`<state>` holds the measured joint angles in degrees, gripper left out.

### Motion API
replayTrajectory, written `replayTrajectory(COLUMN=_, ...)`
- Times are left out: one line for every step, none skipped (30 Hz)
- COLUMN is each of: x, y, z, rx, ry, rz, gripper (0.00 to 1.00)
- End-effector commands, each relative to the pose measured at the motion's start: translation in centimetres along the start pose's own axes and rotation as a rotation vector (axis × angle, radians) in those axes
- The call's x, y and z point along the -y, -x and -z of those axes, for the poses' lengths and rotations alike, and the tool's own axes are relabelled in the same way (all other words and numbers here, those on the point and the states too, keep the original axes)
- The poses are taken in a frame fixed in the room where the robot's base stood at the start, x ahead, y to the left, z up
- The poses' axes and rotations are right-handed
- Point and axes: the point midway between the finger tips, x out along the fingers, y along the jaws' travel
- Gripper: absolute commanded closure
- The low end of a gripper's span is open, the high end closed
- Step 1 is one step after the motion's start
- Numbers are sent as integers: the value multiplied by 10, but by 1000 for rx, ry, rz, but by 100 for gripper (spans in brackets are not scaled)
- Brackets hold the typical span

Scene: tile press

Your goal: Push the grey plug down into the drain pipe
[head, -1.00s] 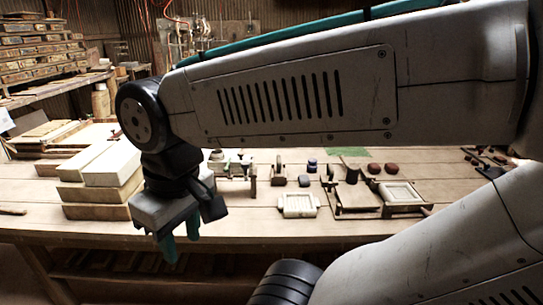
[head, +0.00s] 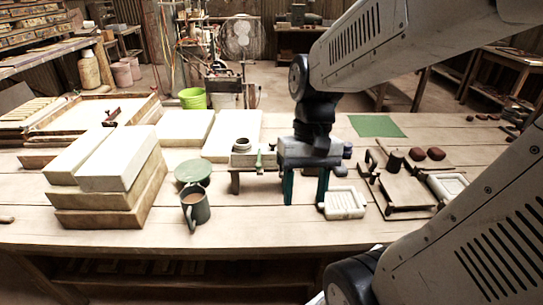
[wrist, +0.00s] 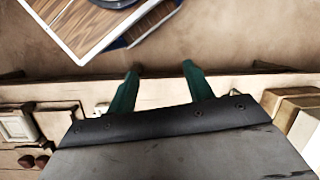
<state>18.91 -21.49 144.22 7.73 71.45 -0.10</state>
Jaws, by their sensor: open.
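My gripper (head: 305,201) hangs over the work table, its two teal fingers pointing down and spread apart with nothing between them. It also shows open in the wrist view (wrist: 160,70), over the table's front edge with floor beyond. I cannot make out a grey plug or a drain pipe for certain. A small wooden stand with a round grey ring-shaped piece (head: 241,145) on top is just left of my gripper. A dark upright cylinder (head: 395,161) stands on a wooden board to the right. My gripper hides part of the table behind it.
A grey mug (head: 196,208) and a green round lid-like thing (head: 193,171) stand left of the gripper. Pale blocks (head: 118,160) are stacked farther left. A white tray (head: 345,203) lies close on the right. A green sheet (head: 377,126) lies behind. The front table strip is clear.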

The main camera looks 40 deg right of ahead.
Motion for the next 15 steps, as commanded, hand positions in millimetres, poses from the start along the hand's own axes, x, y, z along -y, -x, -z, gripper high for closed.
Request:
replayTrajectory(x=-4, y=-9, z=9, rx=66, ry=-79, rz=55, gripper=48)
replayTrajectory(x=-4, y=-13, z=14, rx=101, ry=-124, rz=93, gripper=48)
replayTrajectory(x=-5, y=-19, z=21, rx=147, ry=-184, rz=145, gripper=48)
replayTrajectory(x=-5, y=-22, z=27, rx=180, ry=-230, rz=186, gripper=48)
replayTrajectory(x=-5, y=-26, z=32, rx=213, ry=-276, rz=228, gripper=48)
replayTrajectory(x=-6, y=-31, z=40, rx=257, ry=-339, rz=287, gripper=48)
replayTrajectory(x=-6, y=-35, z=47, rx=289, ry=-387, rz=334, gripper=48)
replayTrajectory(x=-6, y=-38, z=54, rx=320, ry=-435, rz=380, gripper=48)
replayTrajectory(x=-7, y=-43, z=63, rx=361, ry=-501, rz=445, gripper=48)
replayTrajectory(x=-8, y=-46, z=71, rx=392, ry=-550, rz=495, gripper=48)
replayTrajectory(x=-10, y=-49, z=79, rx=419, ry=-599, rz=546, gripper=48)
replayTrajectory(x=-12, y=-53, z=90, rx=457, ry=-667, rz=617, gripper=48)
replayTrajectory(x=-15, y=-55, z=99, rx=485, ry=-718, rz=672, gripper=48)
replayTrajectory(x=-17, y=-58, z=109, rx=511, ry=-770, rz=729, gripper=48)
replayTrajectory(x=-22, y=-62, z=122, rx=545, ry=-838, rz=806, gripper=48)
